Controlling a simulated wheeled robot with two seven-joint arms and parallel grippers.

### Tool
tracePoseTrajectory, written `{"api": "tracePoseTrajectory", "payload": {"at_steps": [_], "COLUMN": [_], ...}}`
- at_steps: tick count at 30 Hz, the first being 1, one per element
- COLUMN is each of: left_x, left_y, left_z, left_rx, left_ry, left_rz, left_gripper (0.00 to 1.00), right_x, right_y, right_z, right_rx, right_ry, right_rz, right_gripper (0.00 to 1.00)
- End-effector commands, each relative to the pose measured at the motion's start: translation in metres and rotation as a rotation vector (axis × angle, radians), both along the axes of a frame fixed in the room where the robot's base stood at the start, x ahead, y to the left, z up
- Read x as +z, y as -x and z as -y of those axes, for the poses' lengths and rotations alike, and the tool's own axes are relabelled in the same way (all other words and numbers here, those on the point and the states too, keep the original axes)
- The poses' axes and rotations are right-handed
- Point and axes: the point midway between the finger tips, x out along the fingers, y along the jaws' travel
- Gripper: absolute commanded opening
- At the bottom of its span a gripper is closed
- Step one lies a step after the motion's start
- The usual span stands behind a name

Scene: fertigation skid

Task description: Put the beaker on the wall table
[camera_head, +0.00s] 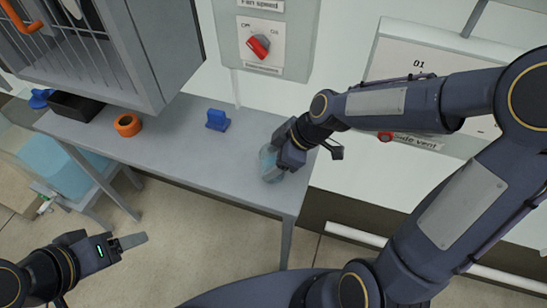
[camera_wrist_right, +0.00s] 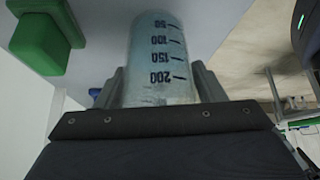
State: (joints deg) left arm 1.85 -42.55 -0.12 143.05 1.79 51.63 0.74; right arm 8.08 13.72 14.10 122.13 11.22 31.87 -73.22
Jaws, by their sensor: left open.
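The clear beaker (camera_head: 270,163) is at the right end of the grey wall table (camera_head: 180,150) in the head view. It looks upright; I cannot tell whether its base touches the tabletop. My right gripper (camera_head: 284,157) is shut on it from the right and hides part of it. In the right wrist view the beaker (camera_wrist_right: 160,60), with black marks from 50 to 200, sits between the two grey fingers (camera_wrist_right: 160,88). My left gripper (camera_head: 112,252) is open and empty at the lower left, over the floor and away from the table.
On the table are a blue block-shaped item (camera_head: 217,119), an orange ring (camera_head: 127,124) and a black tray (camera_head: 75,106). A grey cabinet (camera_head: 150,50) overhangs the table's left part. A red knob (camera_head: 258,46) is on the wall. The table's front middle is clear.

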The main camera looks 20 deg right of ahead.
Motion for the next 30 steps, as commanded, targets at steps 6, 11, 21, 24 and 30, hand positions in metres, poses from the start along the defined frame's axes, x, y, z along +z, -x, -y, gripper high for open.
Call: {"api": "tracePoseTrajectory", "payload": {"at_steps": [6, 11, 21, 24, 30], "left_x": [0.001, 0.001, 0.007, 0.009, 0.011], "left_y": [0.000, 0.000, 0.000, 0.000, 0.000], "left_z": [0.000, 0.000, 0.000, 0.000, 0.000], "left_rx": [0.000, 0.000, 0.000, 0.000, 0.000], "left_ry": [0.000, 0.000, 0.000, 0.000, 0.000], "left_rz": [0.000, 0.000, 0.000, 0.000, 0.000], "left_gripper": [0.64, 0.64, 0.64, 0.64, 0.64], "right_x": [0.000, 0.000, 0.037, 0.056, 0.087], "right_y": [0.000, 0.000, 0.007, 0.012, 0.020], "right_z": [0.000, 0.000, 0.020, 0.031, 0.050], "right_rx": [0.001, 0.001, -0.005, -0.005, -0.002], "right_ry": [0.001, 0.001, 0.001, 0.002, 0.000], "right_rz": [-0.001, -0.001, 0.005, 0.005, 0.003], "right_gripper": [0.82, 0.82, 0.82, 0.82, 0.82]}}
